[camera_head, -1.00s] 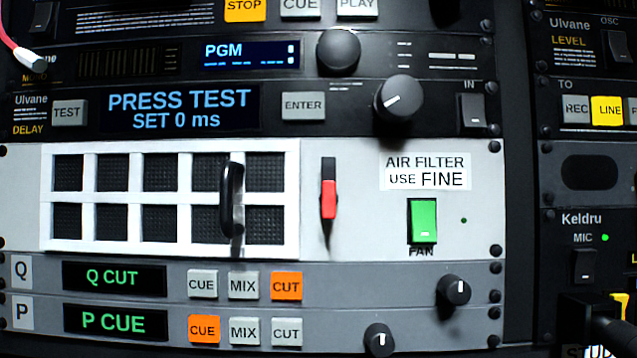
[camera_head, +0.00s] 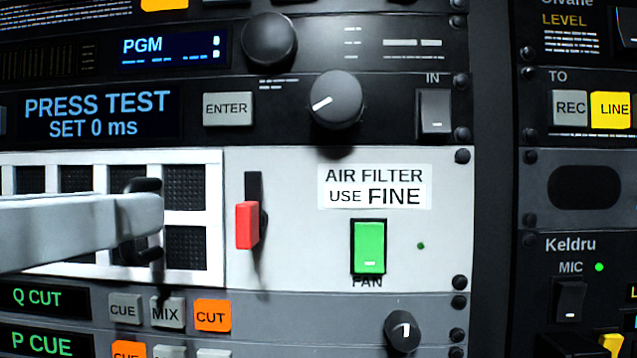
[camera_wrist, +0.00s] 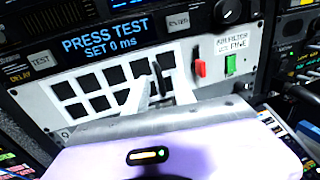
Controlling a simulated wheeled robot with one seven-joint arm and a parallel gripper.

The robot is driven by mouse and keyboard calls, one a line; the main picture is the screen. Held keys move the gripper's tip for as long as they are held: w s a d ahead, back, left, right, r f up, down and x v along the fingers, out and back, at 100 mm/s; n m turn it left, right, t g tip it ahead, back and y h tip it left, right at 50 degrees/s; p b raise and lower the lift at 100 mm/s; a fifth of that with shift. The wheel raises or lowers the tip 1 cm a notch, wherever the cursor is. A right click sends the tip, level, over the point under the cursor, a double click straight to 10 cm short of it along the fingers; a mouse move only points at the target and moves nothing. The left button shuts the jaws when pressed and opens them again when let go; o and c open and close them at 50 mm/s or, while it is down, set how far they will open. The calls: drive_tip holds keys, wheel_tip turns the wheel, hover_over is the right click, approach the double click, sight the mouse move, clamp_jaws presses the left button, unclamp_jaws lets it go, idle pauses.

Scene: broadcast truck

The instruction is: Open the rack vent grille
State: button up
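The rack vent grille (camera_head: 214,215) is a white frame with black mesh panes, and it looks shut, flush with its grey panel. It also shows in the wrist view (camera_wrist: 88,99). Its black upright handle (camera_head: 143,186) is near the right side, its middle hidden behind my gripper (camera_head: 150,215) in the head view. In the wrist view the handle (camera_wrist: 161,77) stands between the two pale fingers of my gripper (camera_wrist: 163,84), which are apart with gaps visible. A red slide latch (camera_head: 247,225) sits low in its dark slot right of the grille.
Right of the latch are an "AIR FILTER USE FINE" label (camera_head: 374,187) and a green fan switch (camera_head: 369,246). Knobs and buttons crowd the units above and below, including a large knob (camera_head: 336,100) and an orange CUT button (camera_head: 212,315).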

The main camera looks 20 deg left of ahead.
drive_tip(key=shift+w, duration=0.5)
clamp_jaws()
idle(1.2)
